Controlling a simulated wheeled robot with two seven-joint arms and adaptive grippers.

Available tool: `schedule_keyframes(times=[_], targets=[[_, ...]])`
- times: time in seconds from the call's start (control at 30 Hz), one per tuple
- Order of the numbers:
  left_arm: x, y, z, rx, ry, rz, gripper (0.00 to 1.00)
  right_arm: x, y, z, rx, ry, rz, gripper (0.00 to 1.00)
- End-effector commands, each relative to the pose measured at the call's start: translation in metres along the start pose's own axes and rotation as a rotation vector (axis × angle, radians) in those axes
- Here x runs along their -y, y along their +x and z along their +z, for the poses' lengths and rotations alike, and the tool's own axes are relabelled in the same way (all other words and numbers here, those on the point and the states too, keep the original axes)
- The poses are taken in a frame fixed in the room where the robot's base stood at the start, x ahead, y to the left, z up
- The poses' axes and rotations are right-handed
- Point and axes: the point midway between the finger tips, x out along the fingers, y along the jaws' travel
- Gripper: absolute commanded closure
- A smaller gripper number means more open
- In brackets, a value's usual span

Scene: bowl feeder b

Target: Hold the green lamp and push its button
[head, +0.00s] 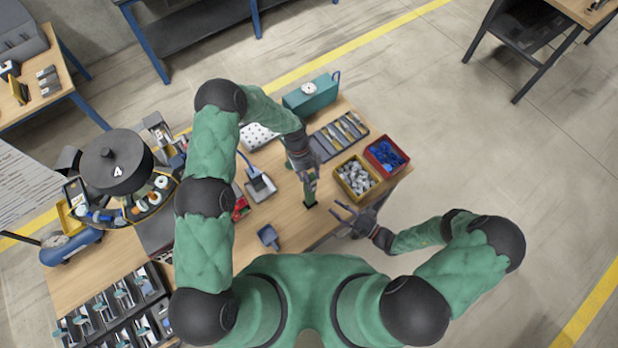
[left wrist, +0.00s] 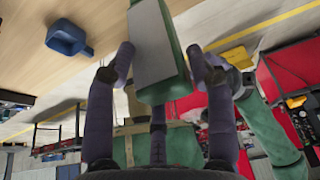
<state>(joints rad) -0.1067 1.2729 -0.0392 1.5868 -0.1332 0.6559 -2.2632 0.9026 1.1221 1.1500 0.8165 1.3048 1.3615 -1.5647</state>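The green lamp (head: 309,192) is a slim green body with a dark end, near the front edge of the workbench. In the left wrist view the lamp (left wrist: 154,45) shows a long grey face with green sides, lying between the fingers. I cannot make out the button.
A yellow bin of grey parts (head: 340,171) and a red bin of blue parts (head: 404,158) stand right of the lamp. A blue scoop (head: 268,236) lies to its left. A dark tray (head: 358,120) and teal box (head: 311,96) are behind. A bowl feeder (head: 113,163) stands far left.

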Motion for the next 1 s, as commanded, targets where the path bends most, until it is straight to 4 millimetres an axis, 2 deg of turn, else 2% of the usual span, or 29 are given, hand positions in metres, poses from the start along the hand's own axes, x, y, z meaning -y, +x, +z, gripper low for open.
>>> schedule_keyframes(times=[0.17, 0.2, 0.3, 0.73, 0.87, 1.0], targets=[[-0.001, 0.002, -0.002, -0.004, 0.0, 0.004, 0.9, 0.0, 0.0, 0.0, 0.0, 0.0, 0.0, 0.61], [-0.002, 0.003, -0.002, -0.005, 0.0, 0.004, 0.44, 0.0, 0.0, 0.0, 0.0, 0.0, 0.0, 0.61], [-0.002, 0.003, -0.002, -0.005, 0.0, 0.005, 0.19, 0.0, 0.0, 0.0, 0.0, 0.0, 0.0, 0.61], [-0.001, -0.004, -0.001, -0.002, 0.0, 0.002, 0.19, 0.0, 0.0, 0.0, 0.0, 0.0, 0.0, 0.61], [0.0, -0.02, 0.0, 0.0, 0.001, 0.001, 0.19, 0.0, 0.0, 0.0, 0.0, 0.0, 0.0, 0.61], [0.0, -0.048, 0.0, 0.001, 0.0, 0.0, 0.19, 0.0, 0.0, 0.0, 0.0, 0.0, 0.0, 0.61]])
